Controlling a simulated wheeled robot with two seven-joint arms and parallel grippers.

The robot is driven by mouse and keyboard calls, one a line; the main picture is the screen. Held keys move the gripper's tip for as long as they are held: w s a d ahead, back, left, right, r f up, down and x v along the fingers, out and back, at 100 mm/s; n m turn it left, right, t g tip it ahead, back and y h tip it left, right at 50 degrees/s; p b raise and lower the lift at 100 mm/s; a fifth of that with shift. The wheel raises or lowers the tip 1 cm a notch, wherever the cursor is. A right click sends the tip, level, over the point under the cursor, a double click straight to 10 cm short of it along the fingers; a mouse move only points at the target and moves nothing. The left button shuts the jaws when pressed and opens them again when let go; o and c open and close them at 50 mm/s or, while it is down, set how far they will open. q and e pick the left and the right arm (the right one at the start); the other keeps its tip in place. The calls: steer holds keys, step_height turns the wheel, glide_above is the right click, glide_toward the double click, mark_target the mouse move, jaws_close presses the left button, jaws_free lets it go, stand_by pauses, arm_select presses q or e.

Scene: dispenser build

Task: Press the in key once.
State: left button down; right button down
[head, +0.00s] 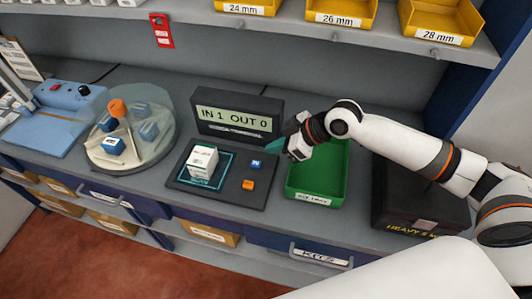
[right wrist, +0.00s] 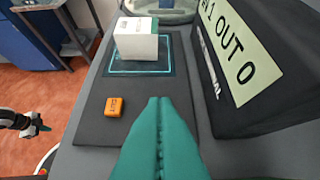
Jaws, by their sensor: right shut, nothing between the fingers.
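The blue key (head: 256,164), with small white lettering that looks like "IN", sits on the dark pad (head: 222,198) in the head view. The orange key (head: 248,185) lies in front of it and also shows in the right wrist view (right wrist: 115,106). The display (head: 238,118) behind the pad reads "IN 1 OUT 0". My right gripper (head: 272,149) is shut and empty, its teal fingertips up and right of the blue key. In the right wrist view its fingers (right wrist: 155,105) hide the blue key. My left gripper (right wrist: 40,128) shows small at the left of the right wrist view.
A white box (head: 202,162) stands in the pad's teal outlined square. A green tray (head: 318,172) lies right of the pad, under my right arm. A round clear-covered turntable (head: 130,140) stands to the left, and a black case (head: 420,205) to the right.

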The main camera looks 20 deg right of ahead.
steer(key=b+v, duration=0.1)
steer(key=v, duration=0.4)
steer(key=shift+r, duration=0.25)
steer(key=shift+w, duration=0.1)
stand_by(0.5)
